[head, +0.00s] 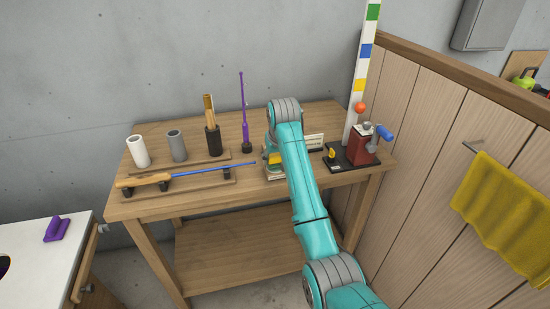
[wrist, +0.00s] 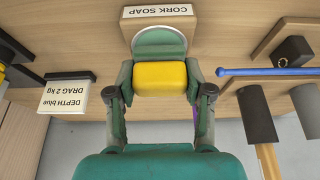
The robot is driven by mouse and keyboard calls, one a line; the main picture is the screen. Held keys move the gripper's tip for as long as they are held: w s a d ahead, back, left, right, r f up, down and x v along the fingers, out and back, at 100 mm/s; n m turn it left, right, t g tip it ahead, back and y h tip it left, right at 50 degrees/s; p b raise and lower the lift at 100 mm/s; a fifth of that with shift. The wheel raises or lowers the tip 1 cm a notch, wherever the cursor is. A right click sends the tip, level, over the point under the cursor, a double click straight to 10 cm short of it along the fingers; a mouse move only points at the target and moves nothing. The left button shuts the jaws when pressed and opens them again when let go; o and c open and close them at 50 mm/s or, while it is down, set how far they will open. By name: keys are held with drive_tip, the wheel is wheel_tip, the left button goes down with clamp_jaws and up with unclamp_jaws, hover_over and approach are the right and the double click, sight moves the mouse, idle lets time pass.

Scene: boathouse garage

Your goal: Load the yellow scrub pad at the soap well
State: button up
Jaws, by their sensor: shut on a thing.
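The yellow scrub pad (wrist: 160,77) is a rounded block held between the fingers of my gripper (wrist: 160,82). A small part of the pad (head: 274,158) shows in the head view beside my arm, over the table. My arm hides most of this area in the head view.
On the wooden table (head: 205,205), a blue rod (head: 210,167) lies on a rack to the left, with upright tubes (head: 177,146) behind. A "DEPTH blue DRAG 2 kg" card (head: 315,142) and a red reel (head: 358,145) stand to the right, near a striped pole (head: 361,75).

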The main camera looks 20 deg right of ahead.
sight(275, 155)
drive_tip(key=shift+f, duration=0.5)
idle(0.8)
drive_tip(key=shift+r, duration=3.55)
drive_tip(key=shift+s+f, duration=0.1)
drive_tip(key=shift+s, duration=0.05)
